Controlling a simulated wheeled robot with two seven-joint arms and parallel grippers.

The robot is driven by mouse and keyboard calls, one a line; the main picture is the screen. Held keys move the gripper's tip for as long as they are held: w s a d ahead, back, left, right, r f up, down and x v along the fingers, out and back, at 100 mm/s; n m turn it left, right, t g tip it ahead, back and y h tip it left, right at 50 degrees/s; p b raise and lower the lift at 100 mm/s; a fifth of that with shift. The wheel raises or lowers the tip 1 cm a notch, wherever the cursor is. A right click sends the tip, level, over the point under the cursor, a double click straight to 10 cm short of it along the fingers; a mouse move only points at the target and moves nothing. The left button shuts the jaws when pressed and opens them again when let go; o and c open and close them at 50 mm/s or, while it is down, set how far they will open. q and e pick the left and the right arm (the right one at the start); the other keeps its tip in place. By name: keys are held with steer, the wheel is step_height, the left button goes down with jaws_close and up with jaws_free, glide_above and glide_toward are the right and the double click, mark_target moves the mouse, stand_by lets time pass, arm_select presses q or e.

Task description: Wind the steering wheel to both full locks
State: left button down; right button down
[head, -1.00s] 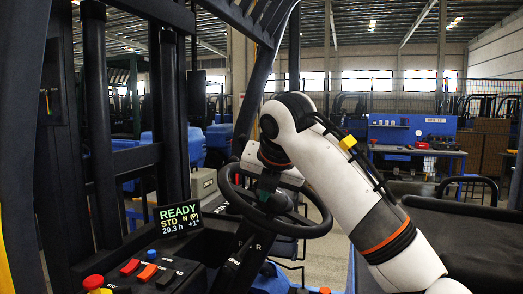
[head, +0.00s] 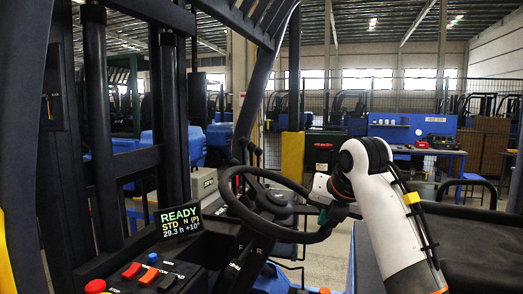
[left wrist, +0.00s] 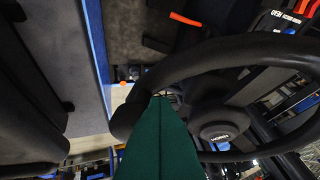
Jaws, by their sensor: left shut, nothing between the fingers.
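The black steering wheel (head: 300,238) stands tilted on its column in the middle of the head view. Its rim (left wrist: 225,50) and round hub (left wrist: 222,125) also show in the left wrist view. My left gripper (head: 323,215) is at the right side of the rim in the head view, its arm coming in from the right. It is shut with nothing between its fingers. The green fingers (left wrist: 158,100) overlap the rim in the left wrist view; I cannot tell whether they touch it. A display (head: 179,220) reads READY and appears to show +10°. My right gripper is not in view.
A console with red buttons (head: 131,271) lies at the lower left. Black mast uprights (head: 97,120) stand at the left. Levers (head: 250,150) rise behind the wheel. A dark seat (head: 480,245) is at the right. A blue workbench (head: 385,130) stands far behind.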

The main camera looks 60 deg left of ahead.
arm_select(q)
steer(key=w, duration=0.1)
steer(key=w+p, duration=0.1)
steer(key=w, duration=0.1)
steer(key=w+a+p, duration=0.1)
steer(key=shift+w+f, duration=0.35)
steer(key=shift+w, duration=0.05)
steer(key=w+a+r+p, duration=0.1)
steer(key=w+a+p, duration=0.6)
steer(key=w+a, duration=0.35)
steer(key=a+r+p, duration=0.1)
steer(key=a, duration=0.2)
steer(key=s+a+r+p, duration=0.1)
steer(key=a, duration=0.2)
steer(key=s+a+r+p, duration=0.1)
steer(key=a+p, duration=0.1)
steer(key=a, duration=0.2)
steer(key=shift+r, duration=0.25)
steer(key=s+a, duration=0.1)
steer(key=s+a+r, duration=0.2)
steer(key=a, duration=0.1)
steer(key=shift+s+a+r, duration=0.1)
steer(key=shift+s, duration=0.15)
step_height(320, 180, up, 10)
steer(key=s+d+p, duration=0.1)
steer(key=p, duration=0.2)
